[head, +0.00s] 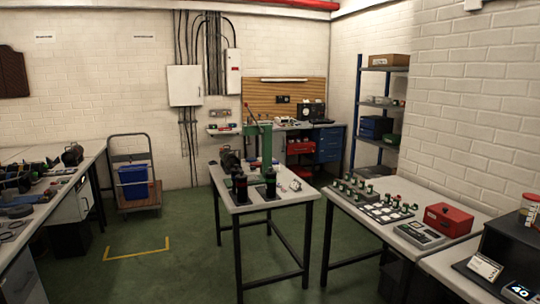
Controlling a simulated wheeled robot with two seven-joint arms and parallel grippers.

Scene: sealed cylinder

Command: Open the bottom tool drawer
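A blue drawer cabinet (328,145) stands under the right end of the back workbench (283,129), far across the room. Its stacked drawer fronts look shut, but the lowest part is small and dim. A red drawer or box (300,148) is just left of it under the same bench. A pale cabinet unit (70,206) also sits under the left bench. I cannot tell from here which of these holds the tool drawer. Neither of my grippers shows in the head view.
A table with a green press (258,147) and two dark cylindrical units stands mid-room. A right table (347,206) carries small parts and a red box (447,220). A cart with a blue bin (135,182) is at left. Green floor (180,246) is clear between left bench and middle table.

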